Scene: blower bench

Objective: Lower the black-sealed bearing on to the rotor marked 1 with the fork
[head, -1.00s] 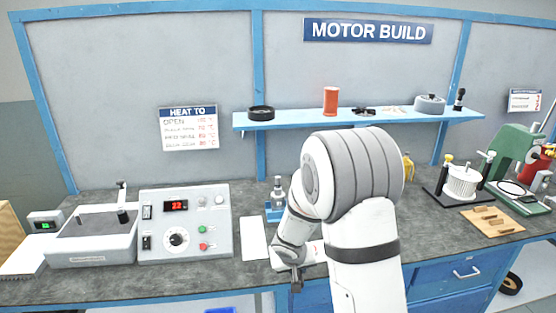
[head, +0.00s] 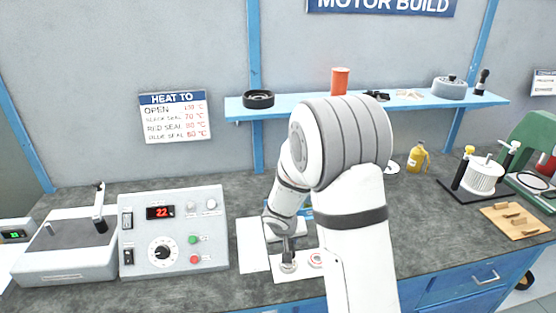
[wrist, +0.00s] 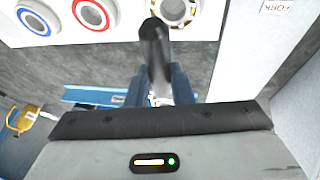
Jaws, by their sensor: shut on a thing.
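My gripper (wrist: 157,92) has its blue jaws shut on a dark rod-like handle (wrist: 154,45), which looks like the fork's; the card lettered FORK (wrist: 279,6) is at the upper right. In the head view my gripper (head: 283,228) points down over a white board (head: 290,275). In the wrist view the board carries a blue-ringed bearing (wrist: 34,20), a red-ringed bearing (wrist: 90,14) and an open-looking bearing (wrist: 176,10) just past the handle. I cannot make out the black-sealed bearing or the rotor marked 1; my arm hides part of the bench.
A heater box (head: 173,235) with dials and a grey tray unit (head: 65,250) stand at the left. A yellow bottle (head: 418,158), a white-wound part on a black base (head: 483,178) and a wooden block (head: 514,220) are right. A shelf (head: 300,112) runs behind.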

